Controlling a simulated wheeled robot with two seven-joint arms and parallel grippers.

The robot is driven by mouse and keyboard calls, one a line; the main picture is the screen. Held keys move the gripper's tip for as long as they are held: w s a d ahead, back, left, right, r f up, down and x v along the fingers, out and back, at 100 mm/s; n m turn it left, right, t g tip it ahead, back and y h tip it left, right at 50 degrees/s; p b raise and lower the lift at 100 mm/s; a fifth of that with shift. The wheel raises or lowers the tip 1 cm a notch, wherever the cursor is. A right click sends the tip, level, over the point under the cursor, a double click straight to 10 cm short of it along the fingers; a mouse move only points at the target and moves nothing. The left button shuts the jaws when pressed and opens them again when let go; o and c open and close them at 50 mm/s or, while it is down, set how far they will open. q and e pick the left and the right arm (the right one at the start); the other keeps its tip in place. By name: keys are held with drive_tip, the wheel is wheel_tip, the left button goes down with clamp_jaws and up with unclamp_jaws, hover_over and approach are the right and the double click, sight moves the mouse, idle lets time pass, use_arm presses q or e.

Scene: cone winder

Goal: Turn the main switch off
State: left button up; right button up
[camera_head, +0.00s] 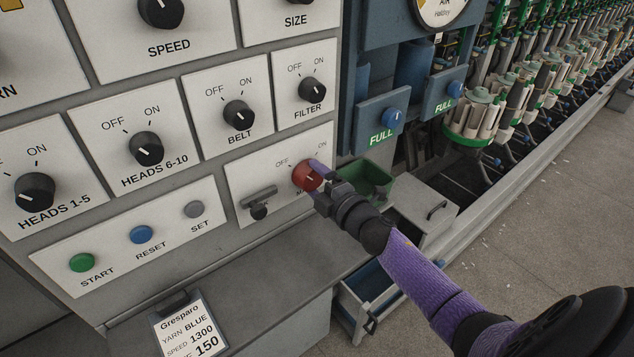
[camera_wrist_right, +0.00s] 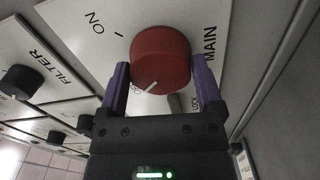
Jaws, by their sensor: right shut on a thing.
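The main switch is a red round knob (camera_head: 305,177) on a white plate (camera_head: 240,180) at the lower right of the control panel, with OFF at its upper left and ON at its upper right. My right gripper (camera_head: 318,183) reaches it from the right. In the wrist view the red knob (camera_wrist_right: 160,58) sits between the two purple fingers of the right gripper (camera_wrist_right: 162,80), which is shut on it. A white mark on the knob points to the lower left there, towards small, partly hidden lettering. My left gripper is not in view.
A dark lock lever (camera_head: 259,202) sits left of the switch on the same plate. Black FILTER (camera_head: 312,90) and BELT (camera_head: 239,113) knobs are above. START (camera_head: 82,262), RESET and SET buttons are at left. A green bin (camera_head: 372,182) is just behind my gripper.

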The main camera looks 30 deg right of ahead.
drive_tip(key=shift+f+n, duration=0.1)
drive_tip(key=shift+n, duration=0.3)
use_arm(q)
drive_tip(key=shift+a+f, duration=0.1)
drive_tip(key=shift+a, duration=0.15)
use_arm(e)
drive_tip(key=shift+n, duration=0.3)
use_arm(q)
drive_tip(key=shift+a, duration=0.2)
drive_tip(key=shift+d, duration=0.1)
use_arm(e)
drive_tip(key=o, duration=1)
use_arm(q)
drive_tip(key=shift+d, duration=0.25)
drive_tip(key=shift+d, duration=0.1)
